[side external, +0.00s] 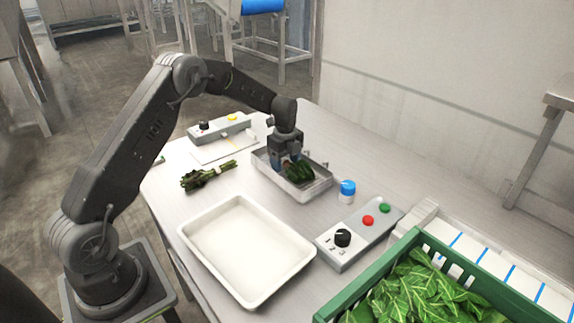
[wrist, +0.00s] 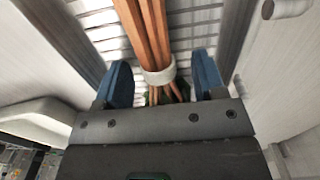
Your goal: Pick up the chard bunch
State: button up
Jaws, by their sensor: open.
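The chard bunch (side external: 301,172), with dark green leaves, lies in the shallow metal basin (side external: 322,185) in the middle of the table. In the wrist view its orange stems (wrist: 146,28) run down the picture, tied by a white band (wrist: 159,76). My gripper (side external: 287,158) is low over the basin at the bunch. In the wrist view the two blue fingers of my gripper (wrist: 162,68) are apart, one on each side of the banded stems, with gaps showing. The leaves are mostly hidden behind the gripper body there.
A second tied green bunch (side external: 208,175) lies left of the basin. A white tray (side external: 245,250) stands in front, empty. A control box (side external: 358,236) and a blue-capped jar (side external: 347,190) are to the right. A green crate (side external: 440,247) of leaves is at front right; another control box (side external: 218,128) is behind.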

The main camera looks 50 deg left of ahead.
jog(key=c, duration=1.1)
jog(key=shift+r, duration=0.1)
